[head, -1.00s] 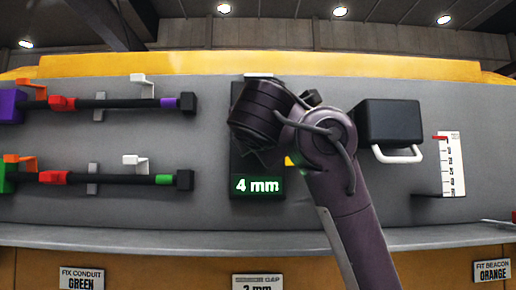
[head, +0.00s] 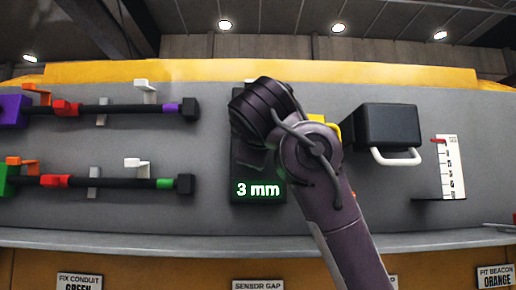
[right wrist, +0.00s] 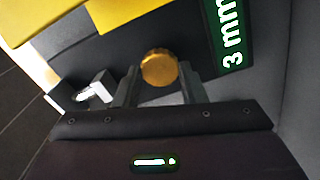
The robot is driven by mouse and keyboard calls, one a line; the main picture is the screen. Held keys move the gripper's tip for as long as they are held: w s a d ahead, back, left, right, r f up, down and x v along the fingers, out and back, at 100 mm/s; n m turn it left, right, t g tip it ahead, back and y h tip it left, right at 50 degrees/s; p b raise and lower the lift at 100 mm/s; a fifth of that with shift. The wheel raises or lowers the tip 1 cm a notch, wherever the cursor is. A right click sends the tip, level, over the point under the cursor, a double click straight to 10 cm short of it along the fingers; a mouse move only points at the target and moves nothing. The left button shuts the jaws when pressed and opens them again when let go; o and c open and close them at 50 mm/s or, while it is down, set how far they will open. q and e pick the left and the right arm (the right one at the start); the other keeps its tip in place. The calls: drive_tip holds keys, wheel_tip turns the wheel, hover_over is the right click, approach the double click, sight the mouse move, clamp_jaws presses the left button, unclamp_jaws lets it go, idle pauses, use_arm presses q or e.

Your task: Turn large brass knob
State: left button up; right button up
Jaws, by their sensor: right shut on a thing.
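The brass knob (right wrist: 159,67) shows in the right wrist view as a small round gold piece with a ridged rim. My right gripper (right wrist: 159,78) is shut on it, one finger at each side. In the head view my right arm hides the knob and the fingers. A dark panel holds a display (head: 258,189) lit in green and white that reads "3 mm"; the display also shows in the right wrist view (right wrist: 229,40). My left gripper is in neither view.
A black box with a white handle (head: 388,125) and a white scale with a red pointer (head: 450,168) are to the right. Two dark rods with coloured fittings (head: 120,110) are at left. Below, a "SENSOR GAP" label (head: 258,285) is cut off by the frame edge.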

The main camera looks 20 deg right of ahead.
drive_tip(key=shift+f+m, duration=0.1)
drive_tip(key=shift+m, duration=1.1)
drive_tip(key=shift+w, duration=0.1)
drive_tip(key=o, duration=1)
